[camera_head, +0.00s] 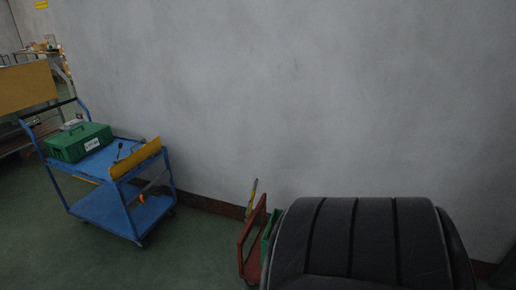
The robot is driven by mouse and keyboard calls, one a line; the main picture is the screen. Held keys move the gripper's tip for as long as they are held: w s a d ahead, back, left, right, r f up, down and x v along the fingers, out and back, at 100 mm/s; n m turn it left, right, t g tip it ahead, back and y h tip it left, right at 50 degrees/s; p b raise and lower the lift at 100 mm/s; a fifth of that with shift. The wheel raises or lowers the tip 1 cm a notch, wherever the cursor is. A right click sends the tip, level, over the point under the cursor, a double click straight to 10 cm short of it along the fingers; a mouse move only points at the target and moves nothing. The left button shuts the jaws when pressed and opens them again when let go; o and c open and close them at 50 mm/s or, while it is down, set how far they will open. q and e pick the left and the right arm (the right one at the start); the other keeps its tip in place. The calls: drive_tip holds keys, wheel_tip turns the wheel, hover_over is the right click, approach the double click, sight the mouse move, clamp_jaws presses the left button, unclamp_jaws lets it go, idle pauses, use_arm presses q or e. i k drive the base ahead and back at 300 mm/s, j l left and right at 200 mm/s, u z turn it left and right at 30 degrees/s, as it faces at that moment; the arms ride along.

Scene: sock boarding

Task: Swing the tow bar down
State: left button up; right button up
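A blue two-shelf cart (104,212) stands at the left near the wall. I cannot tell which part is the tow bar. Neither of my grippers is in view.
A green case (78,142) and small tools lie on the cart's top shelf. A black ribbed, padded object (364,243) fills the lower right and hides part of the red frame. A workbench (30,88) stands far left. Green floor (195,250) is clear between cart and frame.

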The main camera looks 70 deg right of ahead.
sight(250, 202)
drive_tip(key=l+z, duration=0.1)
drive_tip(key=z, duration=1.4)
drive_tip(key=i+l+z, duration=0.2)
drive_tip(key=l, duration=0.15)
drive_tip(key=l+z, duration=0.2)
drive_tip(key=l, duration=0.15)
